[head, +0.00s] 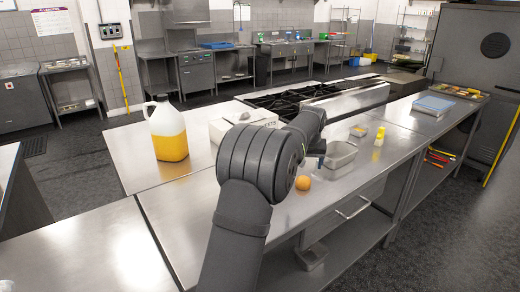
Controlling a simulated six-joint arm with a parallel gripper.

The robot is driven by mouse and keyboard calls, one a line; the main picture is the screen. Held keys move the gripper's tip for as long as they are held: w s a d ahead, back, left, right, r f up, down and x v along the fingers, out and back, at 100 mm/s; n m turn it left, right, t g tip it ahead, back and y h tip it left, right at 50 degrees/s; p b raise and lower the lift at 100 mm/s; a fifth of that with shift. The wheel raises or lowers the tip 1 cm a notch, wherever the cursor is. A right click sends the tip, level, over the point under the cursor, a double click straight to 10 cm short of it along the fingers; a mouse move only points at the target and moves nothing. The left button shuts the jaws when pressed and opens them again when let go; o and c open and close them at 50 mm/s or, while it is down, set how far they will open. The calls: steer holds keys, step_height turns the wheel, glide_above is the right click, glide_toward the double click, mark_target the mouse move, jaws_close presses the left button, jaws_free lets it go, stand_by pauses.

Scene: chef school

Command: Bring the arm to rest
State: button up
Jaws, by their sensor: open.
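My arm rises from the bottom of the head view and bends over the steel counter (180,213). My gripper (319,158) is small and mostly hidden behind the arm's links. It hangs just left of a steel pan (341,154) and above the counter. It is open, and I see nothing held in it. An orange (303,183) lies on the counter below and left of the gripper. I cannot tell the exact gap between the fingertips and the counter.
A jug of orange liquid (168,135) stands left of the arm. A white box (240,118) sits behind the arm, partly hidden. A small yellow-topped bottle (380,136) and a small container (358,131) stand right. A stove (290,98) is behind. The front-left counter is clear.

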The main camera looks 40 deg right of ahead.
mark_target(304, 180)
steer(key=x, duration=1.2)
step_height(304, 180, up, 2)
steer(key=shift+r, duration=0.95)
